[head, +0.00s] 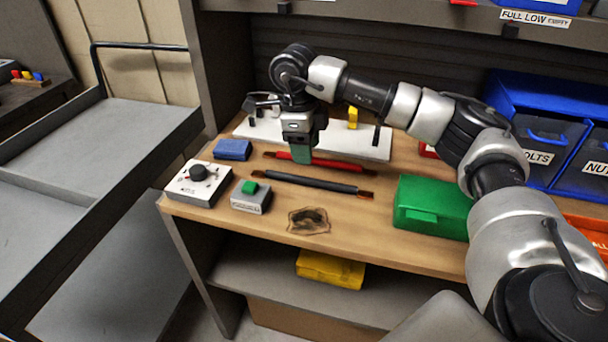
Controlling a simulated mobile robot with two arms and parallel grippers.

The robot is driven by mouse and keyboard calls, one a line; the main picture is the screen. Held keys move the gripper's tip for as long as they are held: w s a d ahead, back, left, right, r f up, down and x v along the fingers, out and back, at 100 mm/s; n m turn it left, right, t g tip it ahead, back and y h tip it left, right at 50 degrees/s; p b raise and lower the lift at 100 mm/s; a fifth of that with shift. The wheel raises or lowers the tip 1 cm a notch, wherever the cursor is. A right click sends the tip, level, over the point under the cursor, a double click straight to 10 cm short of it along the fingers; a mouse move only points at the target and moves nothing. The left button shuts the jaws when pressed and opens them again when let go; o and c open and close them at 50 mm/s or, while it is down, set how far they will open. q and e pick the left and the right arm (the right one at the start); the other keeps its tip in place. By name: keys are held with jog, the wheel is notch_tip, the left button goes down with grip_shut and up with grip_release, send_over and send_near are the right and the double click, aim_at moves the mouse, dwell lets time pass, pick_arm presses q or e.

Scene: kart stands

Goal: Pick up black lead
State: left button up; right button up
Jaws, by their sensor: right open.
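The black lead (312,183) lies on the wooden bench top, a dark rod with copper-coloured ends, running slightly down to the right. A red lead (330,162) lies behind it, roughly parallel. My right gripper (302,153) points down behind the black lead, at the red lead, and hides part of it. Its jaws are open, with greenish fingertips. Whether it touches the red lead I cannot tell. The black lead is uncovered and apart from the gripper. My left gripper is not in view.
A white board (366,144) lies behind the leads. A blue block (232,149), a white box with a knob (198,185) and a grey box with a green top (251,197) stand left.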

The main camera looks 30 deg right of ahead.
aim_at(310, 179)
jog(key=shift+s+d+f, duration=0.1)
jog(key=shift+s+f, duration=0.1)
jog(key=shift+f, duration=0.4)
jog(key=shift+s+f, duration=0.2)
jog(key=shift+f, duration=0.4)
jog(key=shift+w+f, duration=0.1)
jog(key=shift+f, duration=0.55)
jog(key=f, duration=0.3)
jog(key=shift+d+f+p, duration=0.2)
jog(key=shift+f+p, duration=0.1)
jog(key=shift+p, duration=0.05)
jog(key=shift+f, duration=0.5)
jog(key=shift+c, duration=1)
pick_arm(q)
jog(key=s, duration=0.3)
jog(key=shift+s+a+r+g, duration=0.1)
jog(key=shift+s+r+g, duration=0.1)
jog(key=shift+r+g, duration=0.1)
pick_arm(e)
grip_shut()
